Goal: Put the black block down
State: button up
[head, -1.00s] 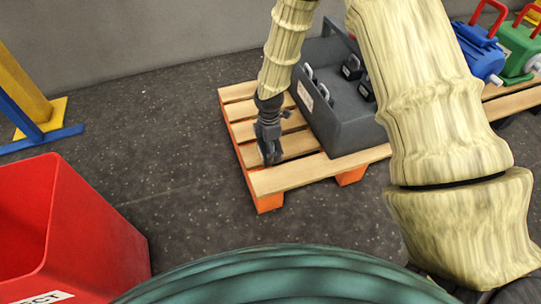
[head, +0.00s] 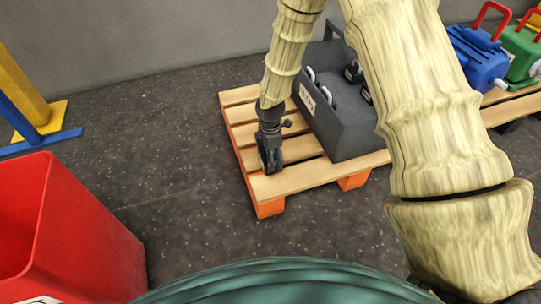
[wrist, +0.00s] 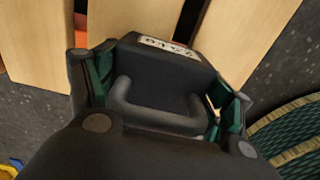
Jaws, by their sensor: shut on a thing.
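The black block (wrist: 168,75) with a grey handle and a white label is between the fingers of my gripper (wrist: 162,100) in the wrist view. The fingers, with green inner pads, are shut on it from both sides. In the head view my gripper (head: 269,160) points down over the front left part of the wooden pallet (head: 300,180). The block is small and dark there, mostly lost against the gripper. I cannot tell whether it touches the slats.
A grey bin (head: 352,135) holding several black blocks with handles stands on the pallet, just right of my gripper. Blue (head: 478,55) and green (head: 522,60) machines stand farther right. A red bin (head: 95,225) is at the lower left. Floor between it and the pallet is clear.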

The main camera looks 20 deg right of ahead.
jog(key=shift+w+r, duration=0.15)
jog(key=o, duration=2)
jog(key=shift+o, duration=0.2)
notch_tip(320, 180, up, 12)
jog(key=p, duration=0.7)
jog(key=shift+s, duration=0.2)
